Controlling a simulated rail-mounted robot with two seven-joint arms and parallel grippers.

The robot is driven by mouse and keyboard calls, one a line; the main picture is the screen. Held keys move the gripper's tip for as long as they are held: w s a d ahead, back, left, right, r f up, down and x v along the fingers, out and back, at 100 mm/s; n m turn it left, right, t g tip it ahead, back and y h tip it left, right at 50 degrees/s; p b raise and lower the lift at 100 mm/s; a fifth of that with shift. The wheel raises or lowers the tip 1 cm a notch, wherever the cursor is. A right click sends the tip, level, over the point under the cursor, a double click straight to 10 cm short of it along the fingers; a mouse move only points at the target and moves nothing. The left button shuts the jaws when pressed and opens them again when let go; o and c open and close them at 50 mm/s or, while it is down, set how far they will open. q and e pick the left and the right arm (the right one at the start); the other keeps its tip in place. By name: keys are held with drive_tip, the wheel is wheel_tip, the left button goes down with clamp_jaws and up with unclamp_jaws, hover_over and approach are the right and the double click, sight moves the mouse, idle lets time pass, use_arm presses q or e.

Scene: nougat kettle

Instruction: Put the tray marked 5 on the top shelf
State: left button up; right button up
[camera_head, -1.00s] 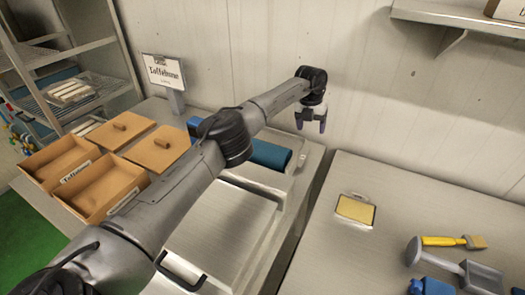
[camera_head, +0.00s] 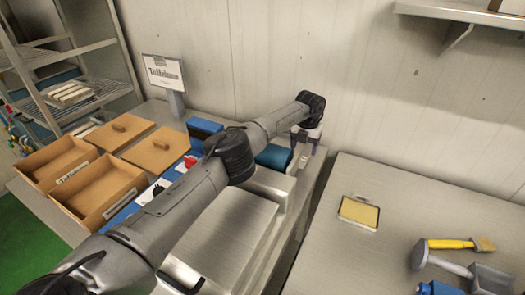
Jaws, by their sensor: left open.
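I cannot make out a tray marked 5 in the head view. My left gripper (camera_head: 306,138) is open and empty at the back of the steel counter, fingers pointing down, just right of a teal rolled item (camera_head: 274,157). My left arm crosses the picture from the lower left and hides part of the counter. The wire rack (camera_head: 85,100) at the left holds pale slabs (camera_head: 70,93) on a shelf; its top is cut off by the frame. A wall shelf (camera_head: 460,10) shows at the upper right. My right gripper is out of view.
Brown open boxes (camera_head: 72,190) and brown lids (camera_head: 157,150) lie at the left near a sign (camera_head: 162,72).

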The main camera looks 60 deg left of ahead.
sight(303, 159)
use_arm(q)
wheel_tip(303, 159, down, 5)
drive_tip(key=shift+f+b, duration=0.1)
drive_tip(key=shift+b, duration=0.85)
drive_tip(key=shift+w, duration=0.1)
drive_tip(key=c, duration=1.1)
clamp_jaws()
